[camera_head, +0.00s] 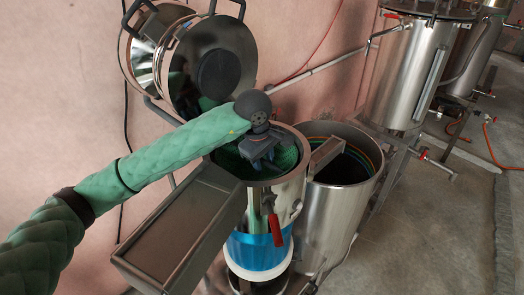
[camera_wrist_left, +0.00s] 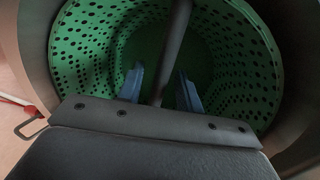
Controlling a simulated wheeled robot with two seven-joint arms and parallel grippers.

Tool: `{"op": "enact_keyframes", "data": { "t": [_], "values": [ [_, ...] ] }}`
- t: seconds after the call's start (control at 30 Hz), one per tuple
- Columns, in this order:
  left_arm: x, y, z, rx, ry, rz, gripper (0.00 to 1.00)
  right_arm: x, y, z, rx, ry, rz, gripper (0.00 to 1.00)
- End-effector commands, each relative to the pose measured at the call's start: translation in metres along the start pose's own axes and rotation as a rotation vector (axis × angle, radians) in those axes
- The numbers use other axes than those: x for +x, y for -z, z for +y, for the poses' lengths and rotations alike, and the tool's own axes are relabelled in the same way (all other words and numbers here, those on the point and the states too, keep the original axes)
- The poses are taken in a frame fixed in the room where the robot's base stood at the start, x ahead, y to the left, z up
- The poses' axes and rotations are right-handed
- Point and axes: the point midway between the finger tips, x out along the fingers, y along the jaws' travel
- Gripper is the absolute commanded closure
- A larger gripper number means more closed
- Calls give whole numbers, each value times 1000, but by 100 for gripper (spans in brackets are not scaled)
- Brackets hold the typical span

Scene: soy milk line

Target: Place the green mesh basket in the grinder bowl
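The green mesh basket (camera_head: 287,160) is inside the steel grinder bowl (camera_head: 296,190), largely hidden by my gripper and the bowl rim. In the left wrist view the basket (camera_wrist_left: 255,55) shows as a green wall full of round holes, with the bowl's dark wall (camera_wrist_left: 290,75) around it. My left gripper (camera_head: 258,163) points down into the bowl's mouth. In the left wrist view its two blue-grey fingers (camera_wrist_left: 160,90) stand apart inside the basket, with a grey bar (camera_wrist_left: 175,45) passing between them. I cannot tell whether the fingers touch the bar. My right gripper is not in view.
A round steel lid (camera_head: 215,60) stands open behind the bowl. A steel chute (camera_head: 180,232) sticks out at the front left. A steel bucket (camera_head: 345,205) stands close on the right. A red-handled valve (camera_head: 274,228) is on the bowl's front. Taller tanks (camera_head: 408,75) stand farther right.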

Motion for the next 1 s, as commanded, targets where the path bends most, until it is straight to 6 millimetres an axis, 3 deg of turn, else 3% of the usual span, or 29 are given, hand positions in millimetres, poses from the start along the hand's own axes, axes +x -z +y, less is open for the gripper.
{"op": "enact_keyframes", "data": {
  "t": [0.27, 0.37, 0.8, 1.0],
  "values": [
    [-12, 0, 0, 1, -1, 0, 64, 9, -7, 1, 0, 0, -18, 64],
    [-23, 0, 0, 1, -2, 1, 64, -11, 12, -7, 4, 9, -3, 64],
    [-91, 0, 0, 1, -4, 2, 64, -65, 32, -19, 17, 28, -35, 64],
    [-113, 0, 0, 0, -1, 1, 64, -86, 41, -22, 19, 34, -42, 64]
  ]
}}
